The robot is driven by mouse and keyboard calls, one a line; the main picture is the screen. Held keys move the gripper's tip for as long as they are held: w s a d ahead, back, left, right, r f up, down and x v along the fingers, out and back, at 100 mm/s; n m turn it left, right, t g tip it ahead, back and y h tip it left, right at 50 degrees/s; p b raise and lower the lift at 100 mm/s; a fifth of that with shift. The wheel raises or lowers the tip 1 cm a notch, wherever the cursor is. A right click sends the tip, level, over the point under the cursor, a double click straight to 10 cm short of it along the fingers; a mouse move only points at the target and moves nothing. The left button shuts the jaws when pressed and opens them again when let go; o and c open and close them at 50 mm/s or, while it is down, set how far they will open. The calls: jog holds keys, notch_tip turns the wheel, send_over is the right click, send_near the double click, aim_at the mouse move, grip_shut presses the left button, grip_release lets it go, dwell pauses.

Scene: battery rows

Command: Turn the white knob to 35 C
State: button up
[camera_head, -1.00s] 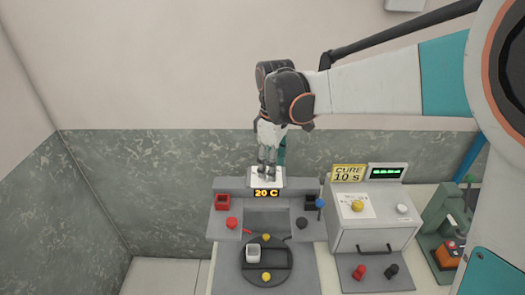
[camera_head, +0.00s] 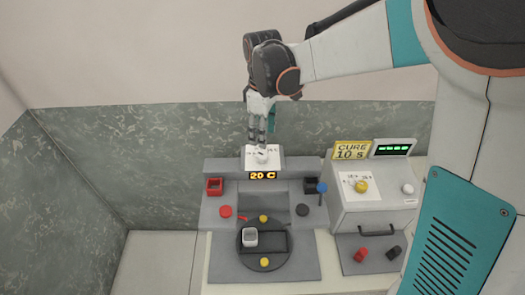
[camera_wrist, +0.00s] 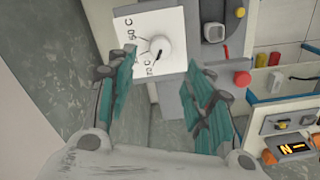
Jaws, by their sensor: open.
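The white knob (camera_head: 262,155) sits on a white dial plate (camera_head: 276,164) at the back of the grey station. It also shows in the wrist view (camera_wrist: 160,47), where the plate carries temperature marks and a dark pointer line by the knob. The yellow display (camera_head: 263,175) below the plate reads 20 C. My gripper (camera_head: 260,140) is open and empty, just above and behind the knob in the head view. In the wrist view its teal fingers (camera_wrist: 162,100) stand wide apart, with the knob beyond them and not between the tips.
A grey box with a yellow knob (camera_head: 361,187), another white knob (camera_head: 407,188) and a CURE 10 s sign (camera_head: 350,151) stands at the right. A red holder (camera_head: 214,187) and a dark holder (camera_head: 311,185) flank the display. The wall (camera_head: 150,160) is close behind.

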aim_at(262, 155)
notch_tip(262, 155, down, 9)
jog(key=shift+r+b, duration=0.15)
jog(key=shift+b, duration=0.2)
jog(key=shift+c, duration=0.6)
jog(key=c, duration=1)
